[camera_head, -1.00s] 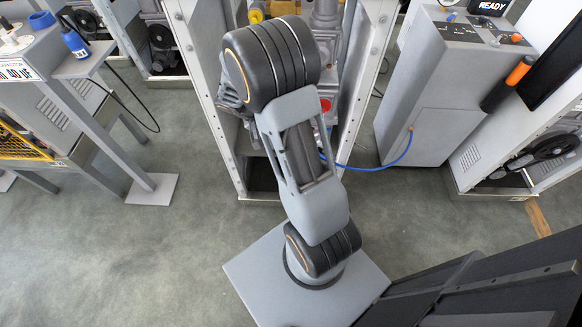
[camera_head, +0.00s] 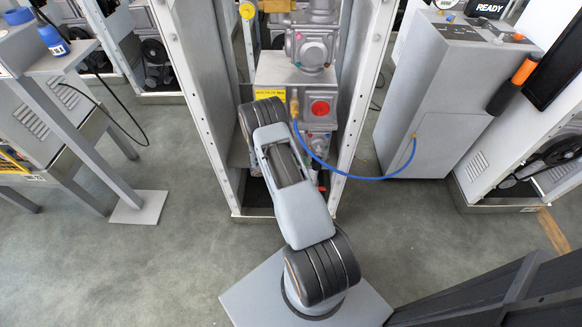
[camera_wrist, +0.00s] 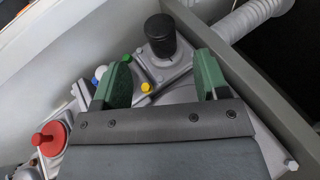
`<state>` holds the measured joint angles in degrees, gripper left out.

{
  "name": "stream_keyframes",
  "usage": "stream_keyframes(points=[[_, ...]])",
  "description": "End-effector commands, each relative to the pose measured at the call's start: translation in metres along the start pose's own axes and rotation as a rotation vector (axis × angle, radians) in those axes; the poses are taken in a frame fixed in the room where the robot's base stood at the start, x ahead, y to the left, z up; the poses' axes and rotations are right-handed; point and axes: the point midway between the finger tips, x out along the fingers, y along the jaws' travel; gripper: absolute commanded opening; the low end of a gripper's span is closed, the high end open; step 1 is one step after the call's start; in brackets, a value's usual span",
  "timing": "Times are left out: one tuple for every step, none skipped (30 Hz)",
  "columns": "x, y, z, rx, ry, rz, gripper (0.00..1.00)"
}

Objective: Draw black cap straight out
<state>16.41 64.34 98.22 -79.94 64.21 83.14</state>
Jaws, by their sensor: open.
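The black cap (camera_wrist: 160,35) shows at the top middle of the wrist view. It is a short dark cylinder seated on a grey square flange (camera_wrist: 166,70). My gripper (camera_wrist: 162,60) has two green fingers, spread apart and empty. In the picture the cap lies just beyond the fingertips, roughly between them. I cannot tell the exact gap, but the fingers are not closed around it. In the head view my gripper is hidden behind my arm, and I cannot make out the cap for sure.
A frame wall (camera_wrist: 250,85) and ribbed hose (camera_wrist: 250,18) lie right. In the head view, a blue hose (camera_head: 345,174) runs to a grey cabinet (camera_head: 425,110).

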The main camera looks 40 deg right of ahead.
Motion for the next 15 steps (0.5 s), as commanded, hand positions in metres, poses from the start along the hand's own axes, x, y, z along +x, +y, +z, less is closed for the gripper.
stream_keyframes(points=[[0.012,-0.001,0.001,0.000,-0.004,0.001,0.67],[0.017,-0.001,0.001,0.001,-0.004,0.001,0.67],[0.024,-0.001,0.001,0.001,-0.004,0.001,0.67],[0.029,-0.001,0.001,0.001,-0.003,0.001,0.67],[0.035,-0.001,0.001,0.001,-0.004,0.000,0.67],[0.041,-0.001,0.001,0.000,-0.004,0.000,0.67],[0.046,-0.002,0.001,-0.001,-0.003,0.000,0.67],[0.051,-0.001,0.001,0.000,-0.004,0.000,0.67],[0.056,-0.001,0.001,0.000,-0.003,0.000,0.67],[0.059,-0.001,0.001,0.000,-0.002,0.000,0.67],[0.063,-0.001,0.001,0.000,-0.003,0.000,0.67],[0.068,-0.001,0.001,0.001,-0.003,0.000,0.67],[0.070,-0.001,0.001,0.000,-0.003,0.000,0.67],[0.073,-0.001,0.001,-0.001,-0.002,0.000,0.67],[0.076,-0.001,0.001,-0.001,-0.002,0.000,0.67]])
